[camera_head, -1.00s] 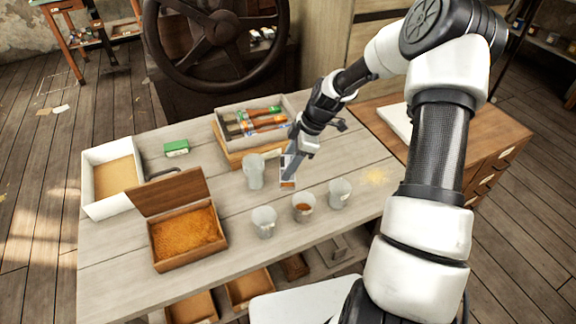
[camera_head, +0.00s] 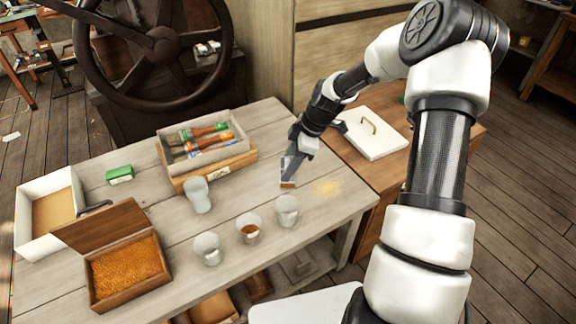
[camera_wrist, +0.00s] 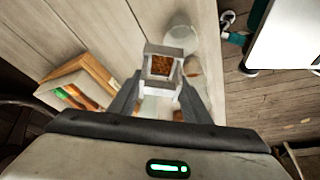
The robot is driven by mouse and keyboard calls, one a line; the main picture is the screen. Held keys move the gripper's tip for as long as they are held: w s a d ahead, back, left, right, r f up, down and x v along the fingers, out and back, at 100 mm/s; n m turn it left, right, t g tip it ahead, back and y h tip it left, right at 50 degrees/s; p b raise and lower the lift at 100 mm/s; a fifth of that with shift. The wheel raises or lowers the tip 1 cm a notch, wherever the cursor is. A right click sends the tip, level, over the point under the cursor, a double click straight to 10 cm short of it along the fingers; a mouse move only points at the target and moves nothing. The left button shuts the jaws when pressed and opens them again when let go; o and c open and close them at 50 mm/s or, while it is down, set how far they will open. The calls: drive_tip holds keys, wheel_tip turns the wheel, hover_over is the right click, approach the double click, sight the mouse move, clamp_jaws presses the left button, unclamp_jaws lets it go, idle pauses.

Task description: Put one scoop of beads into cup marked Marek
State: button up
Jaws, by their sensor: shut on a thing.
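My gripper (camera_head: 295,158) is shut on a scoop (camera_head: 288,184), which also shows in the wrist view (camera_wrist: 162,68) with orange-brown beads in it. The scoop is above the table, just behind the right cup (camera_head: 287,212) in the head view. The middle cup (camera_head: 249,230) has brown beads in it. The left cup (camera_head: 208,250) and a cup set further back (camera_head: 197,196) look empty. No name on any cup can be read. An open wooden box (camera_head: 127,268) holds many orange beads. In the wrist view, a clear cup (camera_wrist: 180,38) stands beyond the scoop; others are partly hidden.
A crate of brushes or tools (camera_head: 208,150) stands at the back of the table. A white tray (camera_head: 48,213) and a green box (camera_head: 120,174) are to the left. A large handwheel (camera_head: 160,45) stands behind.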

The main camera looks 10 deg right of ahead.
drive_tip(key=shift+s+a+f+n+t+h+b, duration=0.1)
drive_tip(key=shift+s+f+t+b, duration=0.4)
drive_tip(key=shift+b, duration=0.4)
drive_tip(key=shift+s+a+f+n+t+h+b, duration=0.15)
drive_tip(key=shift+f+t+b, duration=0.2)
drive_tip(key=shift+f+b, duration=0.45)
drive_tip(key=shift+s+a+f+n+t+h+b, duration=0.1)
drive_tip(key=shift+s+f+t+b, duration=0.35)
drive_tip(key=shift+b, duration=0.5)
drive_tip(key=s+t+b, duration=0.1)
drive_tip(key=b, duration=0.1)
drive_tip(key=s+t+b, duration=0.1)
drive_tip(key=t+b, duration=0.1)
drive_tip(key=shift+s+a+f+n, duration=0.1)
drive_tip(key=shift+a+f+n, duration=0.05)
drive_tip(key=shift+f+n, duration=0.15)
drive_tip(key=shift+s+a+n+t+h+b, duration=0.25)
drive_tip(key=shift+s+t+b, duration=0.3)
drive_tip(key=shift+t+b, duration=0.4)
drive_tip(key=shift+r, duration=0.15)
drive_tip(key=shift+w+r+g+p, duration=0.1)
drive_tip(key=shift+g+p, duration=0.15)
drive_tip(key=shift+p, duration=0.15)
